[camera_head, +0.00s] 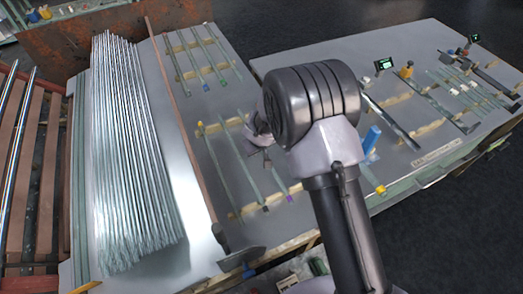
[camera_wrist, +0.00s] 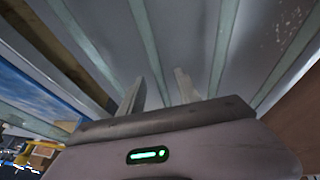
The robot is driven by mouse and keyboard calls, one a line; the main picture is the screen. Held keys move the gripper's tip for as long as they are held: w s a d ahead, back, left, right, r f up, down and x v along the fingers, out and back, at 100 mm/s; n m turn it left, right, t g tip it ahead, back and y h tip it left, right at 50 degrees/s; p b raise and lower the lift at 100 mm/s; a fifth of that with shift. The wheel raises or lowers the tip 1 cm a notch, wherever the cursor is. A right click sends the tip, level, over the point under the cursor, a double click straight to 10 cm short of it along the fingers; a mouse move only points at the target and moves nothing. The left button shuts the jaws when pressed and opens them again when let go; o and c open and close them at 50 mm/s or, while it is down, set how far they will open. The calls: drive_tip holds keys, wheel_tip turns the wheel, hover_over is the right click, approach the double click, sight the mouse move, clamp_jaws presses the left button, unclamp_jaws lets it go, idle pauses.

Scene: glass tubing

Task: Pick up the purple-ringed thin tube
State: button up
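The purple-ringed thin tube (camera_head: 278,176) lies on the wooden rests of the near middle rack in the head view. Its purple end is toward the front, and my arm hides its upper part. In the wrist view, my gripper (camera_wrist: 158,85) has two grey fingers standing apart. A pale green glass tube (camera_wrist: 148,45) runs through the gap between them. No coloured ring shows on it there, so I cannot tell which tube it is or whether the fingers touch it. The gripper is mostly hidden behind my wrist in the head view.
A neighbouring tube (camera_head: 240,165) lies to the left on the same rests. Another tube (camera_wrist: 222,45) runs right of the fingers. A long bundle of glass tubes (camera_head: 130,150) lies on the left. A blue object (camera_head: 371,138) stands right of my arm.

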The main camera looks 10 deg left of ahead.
clamp_jaws()
